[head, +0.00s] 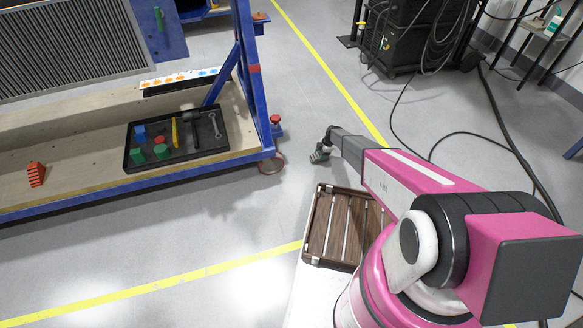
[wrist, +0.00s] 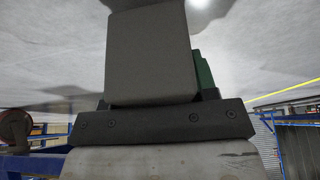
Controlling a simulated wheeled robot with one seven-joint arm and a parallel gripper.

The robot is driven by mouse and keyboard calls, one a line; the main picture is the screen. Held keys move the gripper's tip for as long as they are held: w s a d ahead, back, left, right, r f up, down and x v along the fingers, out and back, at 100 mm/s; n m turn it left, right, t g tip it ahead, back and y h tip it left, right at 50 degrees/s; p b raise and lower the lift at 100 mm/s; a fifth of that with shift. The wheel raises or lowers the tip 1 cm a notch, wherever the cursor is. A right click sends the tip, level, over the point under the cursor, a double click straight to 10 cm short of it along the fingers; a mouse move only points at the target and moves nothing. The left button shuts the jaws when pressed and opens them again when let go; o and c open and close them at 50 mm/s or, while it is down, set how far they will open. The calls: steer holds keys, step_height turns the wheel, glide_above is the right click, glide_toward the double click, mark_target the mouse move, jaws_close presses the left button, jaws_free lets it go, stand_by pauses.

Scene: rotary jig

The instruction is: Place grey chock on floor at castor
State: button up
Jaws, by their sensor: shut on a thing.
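The grey chock (head: 319,155) is a small, dark grey-green piece held at the tip of my gripper (head: 329,142) in the head view. My gripper is shut on it. The castor (head: 271,163) is under the near right corner of the blue-framed bench, to the left of the chock and apart from it. In the wrist view a broad grey finger fills the middle, and only a dark green sliver, apparently the chock (wrist: 204,74), shows behind it. A reddish wheel, apparently the castor (wrist: 15,128), is at the left edge there. The chock's height above the floor is unclear.
A black tray (head: 187,167) with tools and coloured blocks lies on the bench (head: 85,185). An orange chock-like piece (head: 36,174) sits left of it. A brown slatted platform (head: 334,235) is just below my gripper in the picture. Floor around the castor is mostly clear.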

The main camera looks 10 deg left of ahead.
glide_above(290, 167)
steer(key=w+d, duration=0.2)
steer(key=d, duration=0.2)
steer(key=shift+a, duration=0.15)
steer(key=shift+s+a, duration=0.35)
steer(key=shift+a, duration=0.2)
steer(key=shift+s+a, duration=0.3)
steer(key=shift+a, duration=0.25)
steer(key=shift+x, duration=0.75)
steer(key=shift+d, duration=0.1)
steer(key=shift+f, duration=0.15)
steer(key=o, duration=1.2)
